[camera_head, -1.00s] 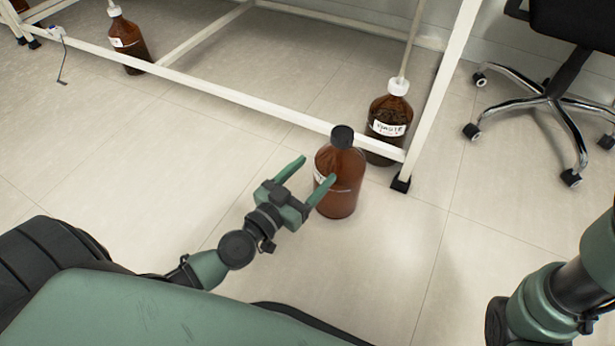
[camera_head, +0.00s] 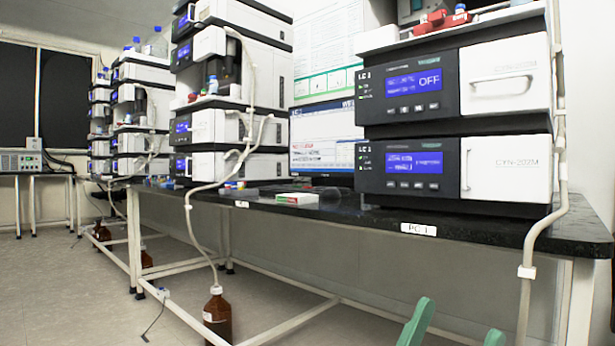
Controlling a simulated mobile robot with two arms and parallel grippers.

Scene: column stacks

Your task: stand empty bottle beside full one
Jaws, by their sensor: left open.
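My left gripper (camera_head: 455,333) shows only as two green fingertips, apart, at the bottom edge right of centre. I see nothing between the visible tips; the rest of the gripper is below the picture. A brown bottle (camera_head: 217,320) with a white cap and a tube running into it stands on the floor by the bench frame, left of the gripper. Its fill level cannot be told. The black-capped brown bottle is out of view now. My right gripper is not in view.
A dark-topped bench (camera_head: 480,232) carries stacked instruments (camera_head: 455,175) and a monitor (camera_head: 322,140). A pale tube (camera_head: 527,285) hangs over its right end. White frame bars (camera_head: 290,322) run low beneath it. More brown bottles (camera_head: 146,259) stand farther left. Open floor (camera_head: 80,295) lies at left.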

